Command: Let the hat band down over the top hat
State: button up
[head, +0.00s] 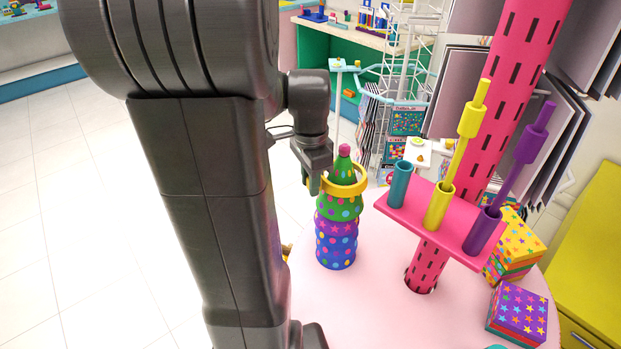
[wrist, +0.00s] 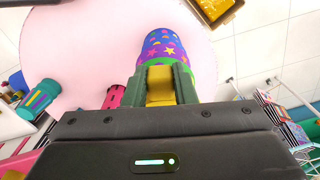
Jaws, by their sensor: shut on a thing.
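The top hat (head: 344,164) is a green cone with a pink pompom, at the top of a stack of dotted and starred hats in the head view. The yellow hat band (head: 345,192) is a ring around the lower part of this cone, and the pompom and tip stand above it. The band looks about level; I cannot tell whether it touches the cone. My gripper (head: 324,181) is shut on the band's left side. In the wrist view my gripper (wrist: 162,80) has the yellow band (wrist: 160,88) between its fingers; the rest of the band is hidden.
Patterned boxes (head: 517,310) sit at the table's right.

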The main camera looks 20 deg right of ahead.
jog(key=shift+f+b, duration=1.4)
jog(key=shift+f, duration=0.75)
jog(key=o, duration=1.1)
